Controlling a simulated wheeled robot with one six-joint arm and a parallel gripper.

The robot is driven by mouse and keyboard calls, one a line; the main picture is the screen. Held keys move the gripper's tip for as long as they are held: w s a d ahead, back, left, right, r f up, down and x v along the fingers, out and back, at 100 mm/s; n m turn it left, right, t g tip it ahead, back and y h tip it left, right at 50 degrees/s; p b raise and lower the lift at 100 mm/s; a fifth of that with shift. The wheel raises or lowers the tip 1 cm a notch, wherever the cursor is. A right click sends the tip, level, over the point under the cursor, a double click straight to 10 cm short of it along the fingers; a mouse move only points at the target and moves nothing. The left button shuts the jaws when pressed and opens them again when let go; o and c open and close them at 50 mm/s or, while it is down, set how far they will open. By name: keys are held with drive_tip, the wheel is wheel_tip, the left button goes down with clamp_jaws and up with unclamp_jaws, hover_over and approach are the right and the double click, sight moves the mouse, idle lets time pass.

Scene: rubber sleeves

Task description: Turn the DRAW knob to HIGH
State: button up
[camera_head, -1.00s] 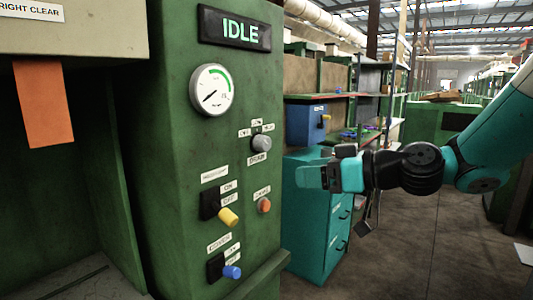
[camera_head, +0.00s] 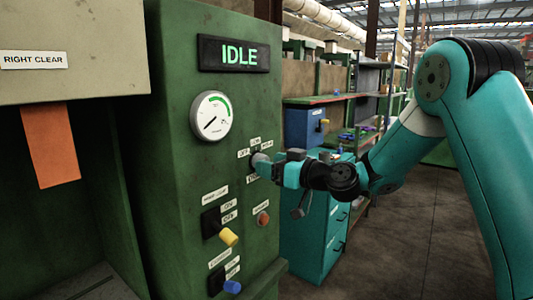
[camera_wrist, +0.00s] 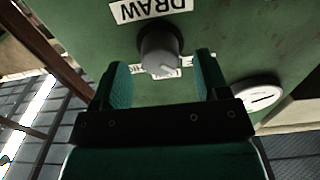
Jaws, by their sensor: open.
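The grey DRAW knob (camera_wrist: 159,50) shows in the wrist view on the green panel, upside down, under its DRAW label (camera_wrist: 150,10). My gripper (camera_wrist: 158,80) is open, with one finger on each side of the knob; I cannot tell whether either finger touches it. In the head view my gripper (camera_head: 271,168) is at the panel and hides part of the knob (camera_head: 258,158). Small position labels stand around the knob, partly hidden. The knob's exact setting is hard to read.
The display (camera_head: 235,54) reads IDLE above a round gauge (camera_head: 211,115). A teal drawer cabinet (camera_head: 318,230) stands right of the panel.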

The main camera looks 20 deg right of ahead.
drive_tip(key=shift+x, duration=1.05)
drive_tip(key=c, duration=0.9)
